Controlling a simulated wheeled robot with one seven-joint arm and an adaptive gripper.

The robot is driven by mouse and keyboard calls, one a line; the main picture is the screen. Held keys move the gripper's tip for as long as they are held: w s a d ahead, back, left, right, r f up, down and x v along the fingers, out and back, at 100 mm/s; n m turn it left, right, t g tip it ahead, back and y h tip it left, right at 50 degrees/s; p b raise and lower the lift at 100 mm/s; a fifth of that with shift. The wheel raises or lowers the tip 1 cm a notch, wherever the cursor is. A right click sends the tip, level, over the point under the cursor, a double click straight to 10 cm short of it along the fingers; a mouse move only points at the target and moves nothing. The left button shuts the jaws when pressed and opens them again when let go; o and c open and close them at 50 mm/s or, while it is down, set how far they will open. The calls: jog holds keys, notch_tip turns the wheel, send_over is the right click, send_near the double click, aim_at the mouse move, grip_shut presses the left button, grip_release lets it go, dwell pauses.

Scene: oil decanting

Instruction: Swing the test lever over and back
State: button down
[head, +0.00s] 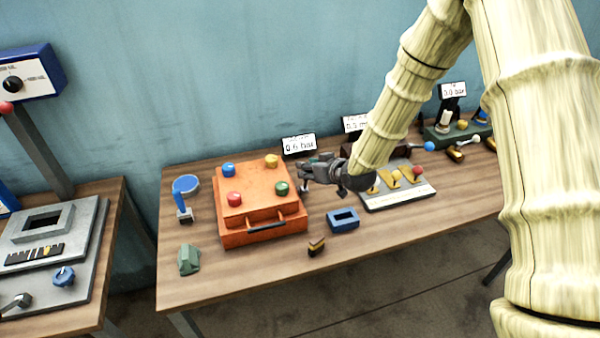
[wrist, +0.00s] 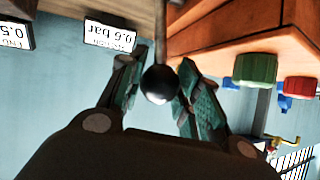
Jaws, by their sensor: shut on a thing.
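The test lever is a thin stem with a black ball knob (wrist: 160,84) at its end, seen in the wrist view beside the orange box. My gripper (wrist: 163,66) has its two green-padded fingers on either side of the knob and is shut on it. In the head view my gripper (head: 306,171) is at the right side of the orange box (head: 262,205), near its back right corner. There my gripper hides most of the lever. The box carries blue, yellow, red and green knobs on top and a dark handle in front.
A display (head: 299,144) reading about 0.6 bar stands behind the box. A blue open block (head: 343,219), a small black-and-yellow piece (head: 316,246) and a green block (head: 189,259) lie in front on the table. A panel with yellow handles (head: 398,186) lies to the right.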

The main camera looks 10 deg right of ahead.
jog(key=shift+w+a+r+b, duration=0.15)
jog(key=shift+w+b, duration=0.1)
jog(key=shift+w, duration=0.5)
jog(key=shift+w+r+b, duration=0.15)
jog(key=shift+w+b, duration=0.15)
jog(key=shift+w, duration=0.5)
jog(key=shift+w+a+r+b, duration=0.15)
jog(key=shift+w+b, duration=0.1)
jog(key=shift+w, duration=0.5)
jog(key=c, duration=1)
grip_release()
jog(key=shift+d, duration=0.1)
jog(key=shift+f, duration=0.1)
jog(key=shift+s, duration=0.1)
jog(key=v, duration=1.2)
